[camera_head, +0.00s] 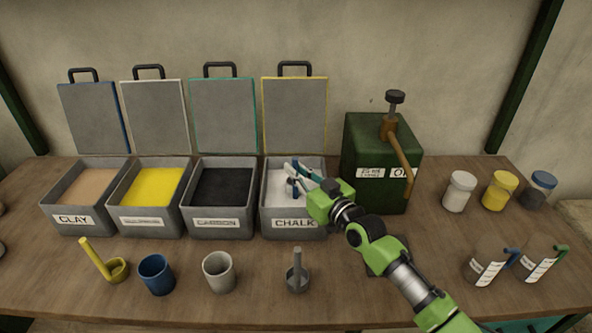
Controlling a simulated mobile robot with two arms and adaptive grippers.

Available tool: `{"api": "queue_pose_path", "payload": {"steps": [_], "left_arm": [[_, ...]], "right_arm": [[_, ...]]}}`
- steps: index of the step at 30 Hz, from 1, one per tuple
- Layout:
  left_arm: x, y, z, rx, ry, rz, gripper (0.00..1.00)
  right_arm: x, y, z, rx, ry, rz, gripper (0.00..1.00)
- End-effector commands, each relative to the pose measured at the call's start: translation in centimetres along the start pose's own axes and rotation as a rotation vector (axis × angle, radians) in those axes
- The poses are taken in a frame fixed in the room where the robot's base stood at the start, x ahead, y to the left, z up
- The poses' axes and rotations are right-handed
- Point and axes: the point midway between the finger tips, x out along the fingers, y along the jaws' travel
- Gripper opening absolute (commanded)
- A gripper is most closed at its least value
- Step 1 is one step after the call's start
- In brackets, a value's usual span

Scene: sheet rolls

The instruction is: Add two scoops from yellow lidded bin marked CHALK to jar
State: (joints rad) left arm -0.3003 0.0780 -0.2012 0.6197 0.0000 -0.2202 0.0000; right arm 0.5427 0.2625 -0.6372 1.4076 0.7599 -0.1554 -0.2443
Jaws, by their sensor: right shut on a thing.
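The CHALK bin (293,228) is a grey box with white powder (278,190) inside. Its yellow-edged lid (295,112) stands open behind it. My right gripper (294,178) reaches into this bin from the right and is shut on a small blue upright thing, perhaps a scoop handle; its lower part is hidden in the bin. Three jars stand at the right: a white one (459,192), a yellow one (499,191) and a dark one with a blue lid (538,191). I cannot tell which is the task's jar. My left gripper is not in view.
Open bins of clay (72,220), yellow powder (142,222) and black powder (217,223) stand left. A green can (362,190) is close right. In front are a yellow scoop (117,269), blue cup (157,274), pale cup (218,272), grey scoop (297,279); labelled measures (487,271) lie right.

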Motion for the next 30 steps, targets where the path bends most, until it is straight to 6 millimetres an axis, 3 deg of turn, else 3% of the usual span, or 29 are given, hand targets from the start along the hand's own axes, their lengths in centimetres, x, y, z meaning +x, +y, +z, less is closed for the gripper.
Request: {"api": "queue_pose_path", "payload": {"steps": [5,30], "left_arm": [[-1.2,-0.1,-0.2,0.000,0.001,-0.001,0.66],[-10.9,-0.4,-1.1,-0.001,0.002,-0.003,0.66]], "right_arm": [[0.0,0.0,-1.5,-0.001,0.003,0.000,0.00],[-0.1,0.0,-13.1,0.000,0.003,0.000,0.00]]}}
